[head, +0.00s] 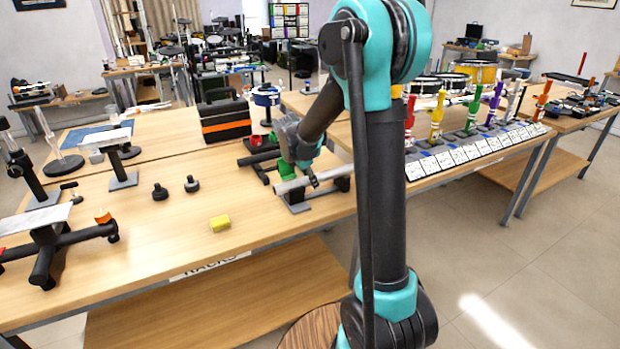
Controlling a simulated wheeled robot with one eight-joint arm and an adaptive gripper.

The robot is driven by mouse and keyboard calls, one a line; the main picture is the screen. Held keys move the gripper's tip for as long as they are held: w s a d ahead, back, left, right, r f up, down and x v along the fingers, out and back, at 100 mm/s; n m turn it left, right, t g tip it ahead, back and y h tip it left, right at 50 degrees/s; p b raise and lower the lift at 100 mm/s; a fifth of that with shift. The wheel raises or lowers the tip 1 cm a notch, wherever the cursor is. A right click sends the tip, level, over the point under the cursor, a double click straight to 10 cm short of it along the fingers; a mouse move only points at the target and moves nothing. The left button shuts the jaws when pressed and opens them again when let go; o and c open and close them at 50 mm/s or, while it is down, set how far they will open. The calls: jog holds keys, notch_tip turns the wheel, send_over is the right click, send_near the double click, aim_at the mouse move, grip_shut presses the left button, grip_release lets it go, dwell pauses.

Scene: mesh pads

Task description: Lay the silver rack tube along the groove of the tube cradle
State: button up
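The silver rack tube (330,174) lies nearly level near the front edge of the wooden table, right of the table's middle. My gripper (301,179) reaches down to it from above, its fingers at the tube's left half. The spacing of the fingertips is too small to read, so I cannot tell whether they are closed on the tube. Dark supports (342,184) with a grey base plate (298,207) are under the tube and look like the tube cradle. The groove is hidden, and I cannot tell whether the tube touches it.
Green pieces (301,176) stand close by my gripper. A black and orange box (226,122) stands behind. Black stands (45,255) fill the far left.

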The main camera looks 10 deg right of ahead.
jog(key=v, duration=1.2)
jog(key=s+d+f+m+y, duration=0.1)
jog(key=s+d+f+m, duration=0.1)
jog(key=s+f+m, duration=0.3)
jog(key=s+d+f+m+y, duration=0.1)
jog(key=s+d+f+m, duration=0.2)
jog(key=s+m, duration=0.6)
jog(key=s+d+f+m+y, duration=0.1)
jog(key=s+d+f+m, duration=0.1)
jog(key=s+f+m, duration=0.5)
jog(key=s, duration=0.5)
jog(key=shift+s+d+y, duration=0.3)
jog(key=shift+s, duration=0.05)
jog(key=shift+f, duration=0.1)
